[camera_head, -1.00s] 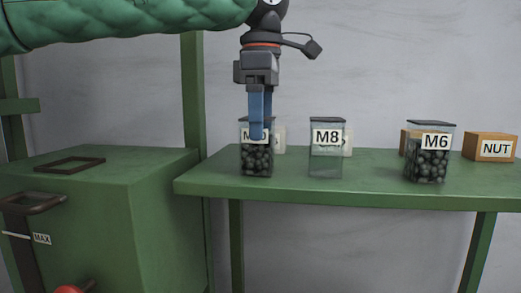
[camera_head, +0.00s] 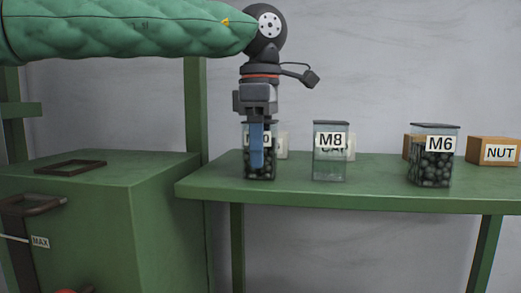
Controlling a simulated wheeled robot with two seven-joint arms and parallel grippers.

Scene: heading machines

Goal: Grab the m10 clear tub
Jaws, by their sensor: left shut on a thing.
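The clear tub (camera_head: 267,172) with dark balls inside stands upright on the green shelf, leftmost of the tubs. Its label is mostly covered by my gripper, and only a final "0" shows. My left gripper (camera_head: 257,162) points straight down over it, its blue fingers reaching along the tub's front and upper part. It is shut on this tub. The far finger is hidden. The tub's base appears to be still on the shelf. My right gripper is not in view.
A clear M8 tub (camera_head: 331,168), looking nearly empty, stands to the right. Further right are a filled M6 tub (camera_head: 432,170) and a NUT box (camera_head: 493,151). The green shelf (camera_head: 375,187) is bare between them. A green cabinet (camera_head: 90,200) stands at left.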

